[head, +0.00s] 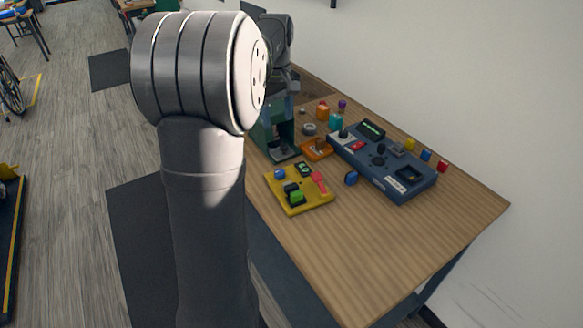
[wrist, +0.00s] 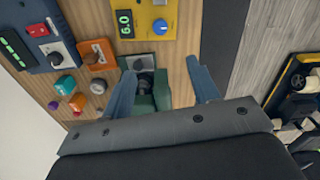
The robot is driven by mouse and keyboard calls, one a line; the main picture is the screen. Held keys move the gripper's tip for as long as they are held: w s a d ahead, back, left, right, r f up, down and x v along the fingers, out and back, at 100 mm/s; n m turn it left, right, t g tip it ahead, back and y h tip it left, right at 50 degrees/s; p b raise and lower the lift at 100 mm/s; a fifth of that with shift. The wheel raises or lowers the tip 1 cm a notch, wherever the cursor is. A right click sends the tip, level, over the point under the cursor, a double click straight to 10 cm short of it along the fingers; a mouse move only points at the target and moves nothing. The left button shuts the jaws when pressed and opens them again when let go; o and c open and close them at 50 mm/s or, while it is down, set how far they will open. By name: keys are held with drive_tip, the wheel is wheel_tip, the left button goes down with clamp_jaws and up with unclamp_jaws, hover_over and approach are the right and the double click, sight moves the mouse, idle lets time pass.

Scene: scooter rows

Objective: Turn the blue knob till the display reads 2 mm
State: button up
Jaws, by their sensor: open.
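The blue knob (wrist: 160,25) sits on a yellow board (wrist: 145,42) at the top of the wrist view, with a white label beside it. The green-digit display (wrist: 125,22) lies next to it and seems to read 6.0, seen turned. In the head view the blue knob (head: 280,174) is at the left corner of the yellow board (head: 315,203), and the display (head: 303,168) is unreadable there. My gripper (wrist: 162,85) is open, its two fingers spread apart and clear of the knob.
A green stand (head: 268,140) rises close behind the board. A blue control panel (head: 405,185) and an orange box (head: 318,149) stand beyond it, with several small coloured pieces around. A loose blue piece (head: 351,177) lies between board and panel. The table (head: 365,245) is bare in front.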

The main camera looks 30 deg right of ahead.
sight(279, 171)
wheel_tip(279, 171, down, 18)
drive_tip(key=n, duration=0.4)
drive_tip(key=shift+f, duration=0.25)
drive_tip(key=c, duration=1)
